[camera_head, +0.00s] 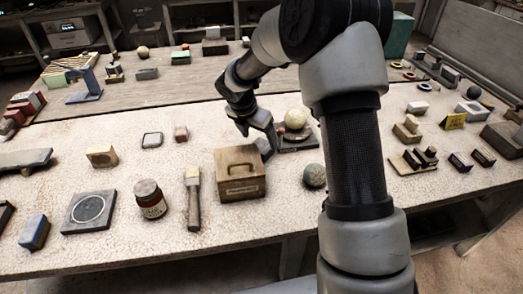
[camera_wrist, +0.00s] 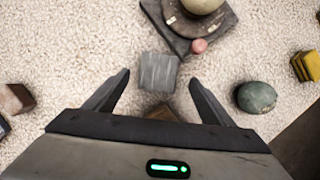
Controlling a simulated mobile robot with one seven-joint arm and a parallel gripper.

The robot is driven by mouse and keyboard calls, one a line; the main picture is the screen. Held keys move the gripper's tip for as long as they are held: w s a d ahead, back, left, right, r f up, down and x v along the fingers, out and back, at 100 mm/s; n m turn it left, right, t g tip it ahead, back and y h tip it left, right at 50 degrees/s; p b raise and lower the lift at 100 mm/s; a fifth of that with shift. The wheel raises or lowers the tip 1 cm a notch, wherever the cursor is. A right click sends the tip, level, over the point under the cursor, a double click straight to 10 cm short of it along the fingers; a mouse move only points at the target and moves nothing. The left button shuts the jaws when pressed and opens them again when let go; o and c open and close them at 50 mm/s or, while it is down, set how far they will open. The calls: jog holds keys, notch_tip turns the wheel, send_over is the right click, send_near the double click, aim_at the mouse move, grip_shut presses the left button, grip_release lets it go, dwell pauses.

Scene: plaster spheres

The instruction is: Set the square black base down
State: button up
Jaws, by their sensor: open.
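A square dark base (camera_head: 299,147) lies on the speckled table just right of my gripper. In the wrist view the base (camera_wrist: 180,46) is at the top, with a round disc, a pale sphere (camera_wrist: 203,3) and a small pink ball (camera_wrist: 199,46) on it. My gripper (camera_head: 266,140) is open; its fingers (camera_wrist: 158,88) also show in the wrist view. A grey block (camera_wrist: 158,71) is seen between and beyond the fingertips. The fingers look apart from the base. The base's far part is cut off in the wrist view.
A brush (camera_head: 193,198), a jar (camera_head: 150,199) and a ringed square slab (camera_head: 88,212) lie left.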

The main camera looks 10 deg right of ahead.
aim_at(261, 146)
jog(key=x, duration=0.4)
jog(key=shift+w+a+f+b, duration=0.1)
jog(key=shift+w+f+b, duration=0.05)
jog(key=shift+f+b, duration=0.2)
jog(key=shift+r, duration=0.15)
jog(key=c, duration=1.7)
notch_tip(261, 146, up, 17)
jog(key=p, duration=0.3)
jog(key=s+f+m+g+y+p, duration=0.3)
jog(key=s+m+g+p, duration=0.4)
jog(key=s+m, duration=1)
jog(key=shift+s+m+g+p, duration=0.25)
jog(key=shift+m+p, duration=0.8)
jog(key=shift+m, duration=3.95)
jog(key=shift+f, duration=0.1)
